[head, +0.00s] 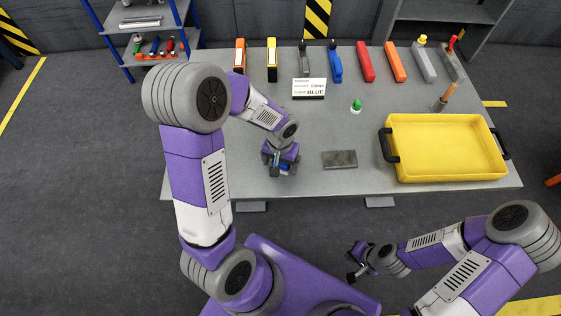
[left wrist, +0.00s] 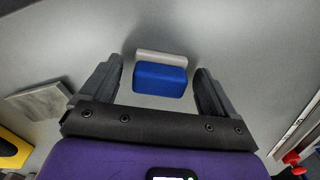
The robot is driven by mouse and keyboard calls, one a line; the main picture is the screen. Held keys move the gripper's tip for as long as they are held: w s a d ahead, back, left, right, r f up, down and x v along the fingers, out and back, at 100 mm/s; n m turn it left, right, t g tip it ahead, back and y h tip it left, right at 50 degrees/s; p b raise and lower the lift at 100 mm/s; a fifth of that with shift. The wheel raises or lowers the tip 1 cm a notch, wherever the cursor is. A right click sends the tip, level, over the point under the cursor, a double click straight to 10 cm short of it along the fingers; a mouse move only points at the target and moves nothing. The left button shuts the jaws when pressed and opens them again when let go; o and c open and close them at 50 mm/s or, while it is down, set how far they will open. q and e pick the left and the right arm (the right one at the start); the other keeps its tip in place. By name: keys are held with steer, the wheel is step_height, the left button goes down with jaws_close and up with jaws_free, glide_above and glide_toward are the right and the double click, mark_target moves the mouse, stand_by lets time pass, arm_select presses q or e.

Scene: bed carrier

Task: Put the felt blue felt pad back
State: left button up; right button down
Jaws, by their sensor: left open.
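The blue felt pad (left wrist: 160,79), a blue block with a pale grey layer along one side, lies on the grey table between the fingers of my left gripper (left wrist: 157,85) in the left wrist view. The fingers are open, with a gap on both sides of the pad. In the head view my left gripper (head: 281,164) is low over the left front of the table and mostly hides the pad; a bit of blue (head: 283,167) shows there. My right gripper (head: 352,262) is in front of the table, clear of it, with its fingers apart and empty.
A grey flat plate (head: 340,159) lies right of my left gripper. A yellow tray (head: 447,176) with black handles stands at the right. A white card (head: 308,88) reading BLUE, a green-topped item (head: 356,106) and a row of coloured items, one blue (head: 335,64), are further back.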

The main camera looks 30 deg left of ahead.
mark_target(280, 163)
arm_select(q)
step_height(280, 163, up, 12)
steer(key=p, duration=0.3)
arm_select(e)
step_height(280, 163, up, 3)
steer(key=shift+r, duration=0.15)
